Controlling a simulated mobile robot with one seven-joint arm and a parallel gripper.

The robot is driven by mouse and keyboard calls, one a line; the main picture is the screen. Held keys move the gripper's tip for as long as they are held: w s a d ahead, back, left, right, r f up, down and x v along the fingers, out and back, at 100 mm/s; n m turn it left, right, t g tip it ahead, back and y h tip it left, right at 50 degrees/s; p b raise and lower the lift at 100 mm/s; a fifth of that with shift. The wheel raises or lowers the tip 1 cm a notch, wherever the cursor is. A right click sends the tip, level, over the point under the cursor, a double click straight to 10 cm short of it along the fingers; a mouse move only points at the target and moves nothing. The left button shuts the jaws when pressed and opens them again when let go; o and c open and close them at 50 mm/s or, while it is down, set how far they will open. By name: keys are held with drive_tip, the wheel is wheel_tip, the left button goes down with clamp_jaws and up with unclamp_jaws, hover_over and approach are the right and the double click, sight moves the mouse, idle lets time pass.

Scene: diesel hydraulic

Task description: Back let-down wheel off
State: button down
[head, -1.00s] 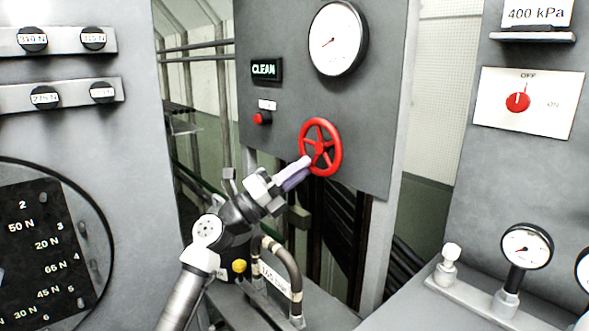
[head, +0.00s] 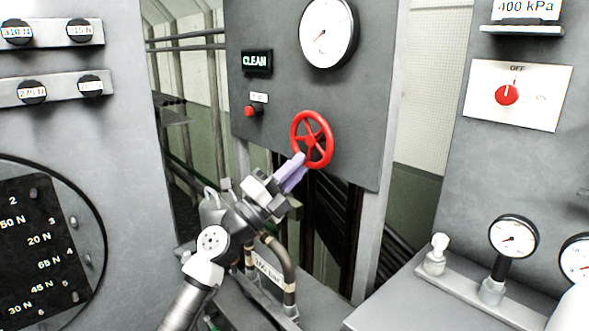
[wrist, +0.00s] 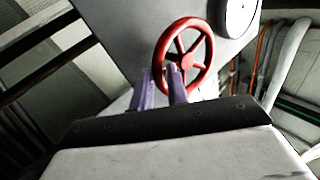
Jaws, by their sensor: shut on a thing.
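The red spoked handwheel (head: 312,140) is mounted on the grey middle panel (head: 262,130), below a white gauge. It also shows in the wrist view (wrist: 187,62). My gripper (head: 299,160) is at the lower left of the wheel's rim, reaching up from below. In the wrist view its two pale purple fingers (wrist: 161,72) are on the wheel's lower-left rim, shut on it. The exact finger contact is small and partly hidden.
Bent pipes (head: 285,262) stand close below my arm. A bench with small gauges (head: 513,238) is at right.

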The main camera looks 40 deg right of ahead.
drive_tip(key=c, duration=1.4)
unclamp_jaws()
drive_tip(key=shift+s+d+r, duration=0.1)
drive_tip(key=shift+s+d, duration=0.05)
drive_tip(key=shift+d, duration=0.05)
drive_tip(key=shift+o, duration=0.2)
drive_tip(key=shift+a, duration=0.1)
drive_tip(key=a+f+b, duration=0.1)
drive_tip(key=a+b, duration=0.2)
drive_tip(key=a, duration=1.1)
drive_tip(key=shift+w+a+f+b, duration=0.25)
drive_tip(key=shift+w+f+b, duration=0.1)
drive_tip(key=shift+b, duration=0.05)
